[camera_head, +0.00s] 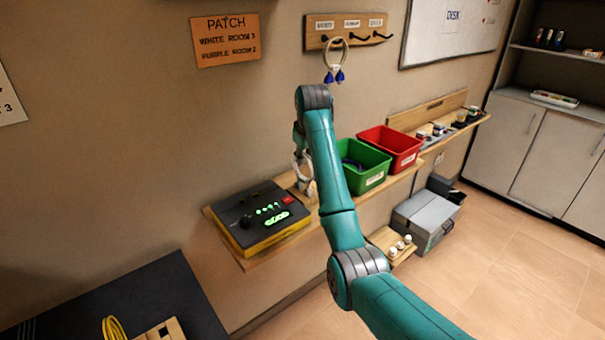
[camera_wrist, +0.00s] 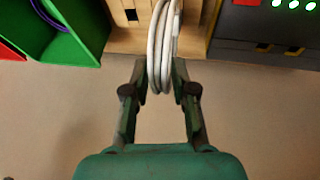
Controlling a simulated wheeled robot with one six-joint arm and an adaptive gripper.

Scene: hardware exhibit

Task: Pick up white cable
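The white cable (camera_wrist: 163,45) is a coil of several loops, seen in the wrist view between my fingertips. In the head view the white cable (camera_head: 301,172) shows at the wall shelf, between the black and yellow box and the green bin, partly hidden by my arm. My gripper (camera_wrist: 161,78) has one finger on each side of the coil, and both fingertips appear to touch it. In the head view my gripper (camera_head: 299,143) is partly hidden behind my arm and points down at the shelf.
The green bin (camera_head: 371,182) holds a purple cable; the red bin (camera_head: 405,150) stands beside it. The box with green lights (camera_head: 262,220) is left of the cable. A pale loop with blue ends (camera_head: 335,58) hangs from the hook board (camera_head: 318,40). A yellow cable (camera_head: 113,328) lies lower left.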

